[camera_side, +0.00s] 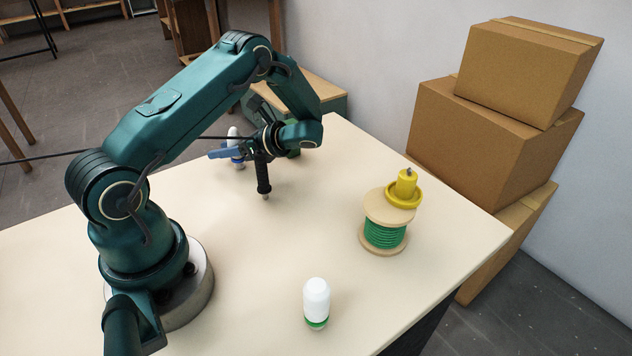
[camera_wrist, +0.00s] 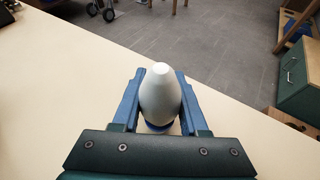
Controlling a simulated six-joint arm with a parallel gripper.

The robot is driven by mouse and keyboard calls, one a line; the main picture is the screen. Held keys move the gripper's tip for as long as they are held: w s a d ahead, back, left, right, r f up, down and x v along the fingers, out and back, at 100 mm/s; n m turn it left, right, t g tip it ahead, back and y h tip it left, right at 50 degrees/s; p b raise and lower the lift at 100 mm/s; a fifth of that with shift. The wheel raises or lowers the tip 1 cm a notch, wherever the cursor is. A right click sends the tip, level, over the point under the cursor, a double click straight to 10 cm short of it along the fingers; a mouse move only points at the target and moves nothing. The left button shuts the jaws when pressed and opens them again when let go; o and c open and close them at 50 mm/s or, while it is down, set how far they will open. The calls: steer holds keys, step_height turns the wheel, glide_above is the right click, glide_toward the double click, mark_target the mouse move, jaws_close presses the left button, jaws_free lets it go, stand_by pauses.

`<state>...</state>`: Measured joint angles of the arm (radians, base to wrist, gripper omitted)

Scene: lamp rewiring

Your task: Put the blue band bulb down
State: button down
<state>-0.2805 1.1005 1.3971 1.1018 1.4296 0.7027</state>
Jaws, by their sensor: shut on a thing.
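The blue band bulb (camera_wrist: 160,98) is white and sits between the two blue fingers of my gripper (camera_wrist: 158,110) in the wrist view. Its blue band shows low down, near the fingers. In the side view the bulb (camera_side: 234,135) is upright at the far edge of the table, partly hidden by my gripper (camera_side: 228,152), which is shut on it. I cannot tell whether its base touches the table. A second white bulb with a green band (camera_side: 317,302) stands upright at the table's front.
A wooden spool of green wire (camera_side: 385,236) with a yellow lamp socket (camera_side: 405,189) on top stands at the right. Cardboard boxes (camera_side: 490,130) are stacked beyond the table's right edge. The middle of the table (camera_side: 300,230) is clear. A green cabinet (camera_wrist: 300,80) stands off the table.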

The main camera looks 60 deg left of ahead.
steer(key=shift+f, duration=0.1)
steer(key=shift+c, duration=2.2)
jaws_free()
steer(key=shift+w+d+r, duration=0.2)
steer(key=shift+r, duration=0.05)
steer(key=v, duration=1.1)
steer(key=shift+d+r, duration=0.15)
